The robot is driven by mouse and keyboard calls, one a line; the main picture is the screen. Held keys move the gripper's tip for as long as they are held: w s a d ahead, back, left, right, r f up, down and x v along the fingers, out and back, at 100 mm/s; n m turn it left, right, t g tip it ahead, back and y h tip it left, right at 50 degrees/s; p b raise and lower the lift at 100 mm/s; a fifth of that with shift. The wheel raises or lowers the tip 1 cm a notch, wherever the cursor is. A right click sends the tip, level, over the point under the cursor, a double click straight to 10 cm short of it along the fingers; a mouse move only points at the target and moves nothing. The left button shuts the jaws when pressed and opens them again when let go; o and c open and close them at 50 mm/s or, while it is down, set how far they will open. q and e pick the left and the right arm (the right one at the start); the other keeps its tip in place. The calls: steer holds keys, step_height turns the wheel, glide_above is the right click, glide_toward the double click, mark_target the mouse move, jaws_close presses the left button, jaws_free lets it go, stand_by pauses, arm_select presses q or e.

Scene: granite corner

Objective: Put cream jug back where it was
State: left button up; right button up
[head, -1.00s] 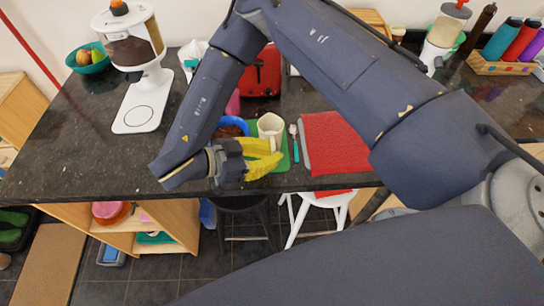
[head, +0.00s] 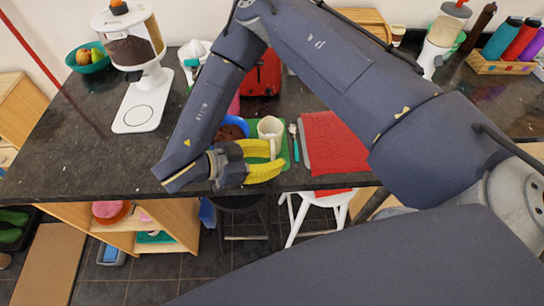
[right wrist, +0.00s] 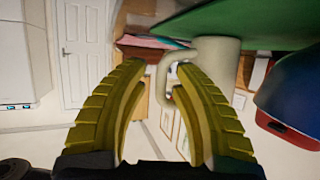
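The cream jug (head: 270,126) stands upright on the green mat (head: 284,162) near the table's front edge. My right gripper (head: 277,159), with yellow fingers, is open just in front of the jug. In the right wrist view, which is upside down, the jug (right wrist: 218,70) stands against the green mat (right wrist: 275,22). Its handle reaches between the tips of my open right gripper (right wrist: 160,68), with gaps showing on both sides. My left gripper is not in view.
A blue bowl (head: 243,121) with brown contents stands close left of the jug. A teal-handled utensil (head: 295,148) and red cloth (head: 335,145) lie to its right. A white dispenser (head: 148,75) stands at the left. The dark counter (head: 95,150) is clear at front left.

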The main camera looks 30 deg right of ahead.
steer(key=shift+r, duration=0.15)
steer(key=v, duration=1.2)
